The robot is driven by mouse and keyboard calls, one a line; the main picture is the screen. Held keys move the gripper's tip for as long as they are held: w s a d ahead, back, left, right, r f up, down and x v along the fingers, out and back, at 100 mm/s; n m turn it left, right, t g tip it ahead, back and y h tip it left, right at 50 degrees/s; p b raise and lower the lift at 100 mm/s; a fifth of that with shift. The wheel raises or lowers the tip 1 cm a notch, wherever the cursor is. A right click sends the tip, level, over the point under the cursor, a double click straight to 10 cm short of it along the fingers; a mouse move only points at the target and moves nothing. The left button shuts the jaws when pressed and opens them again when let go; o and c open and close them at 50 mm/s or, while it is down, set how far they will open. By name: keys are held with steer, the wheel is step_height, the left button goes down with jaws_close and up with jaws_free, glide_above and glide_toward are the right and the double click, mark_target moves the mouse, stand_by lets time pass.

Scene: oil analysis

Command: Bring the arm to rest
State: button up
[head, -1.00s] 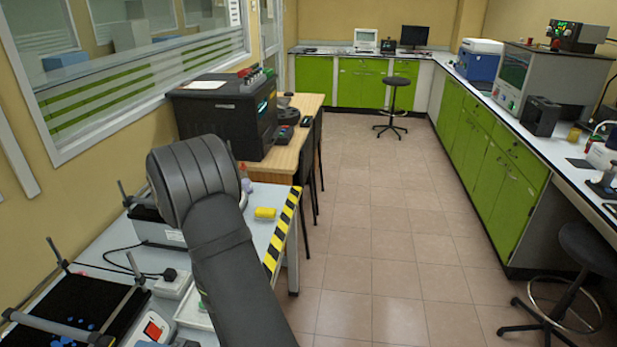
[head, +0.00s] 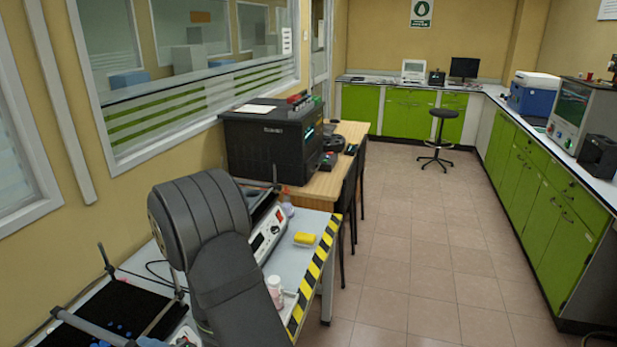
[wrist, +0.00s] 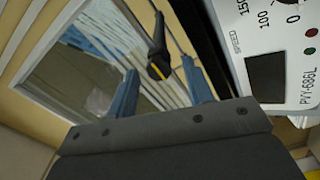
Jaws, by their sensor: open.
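My arm (head: 205,215) rises in dark grey segments over the near end of the lab bench at lower left in the head view. My gripper is hidden behind it there. In the wrist view my gripper (wrist: 158,66) shows two blue fingers spread apart, with nothing seen held between them. A dark rod end with a yellow band (wrist: 158,68) shows in the gap, apparently beyond the fingers. A white device with a dial and the label PVY-686L (wrist: 285,50) is close at the right of the wrist view.
The white device (head: 268,235) stands right beside my arm on the bench. A yellow block (head: 304,239), a white bottle (head: 275,291) and a black mat with rods (head: 120,308) are near. A black machine (head: 265,145) stands behind.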

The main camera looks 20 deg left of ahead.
steer(key=shift+m, duration=1.2)
steer(key=shift+o, duration=0.2)
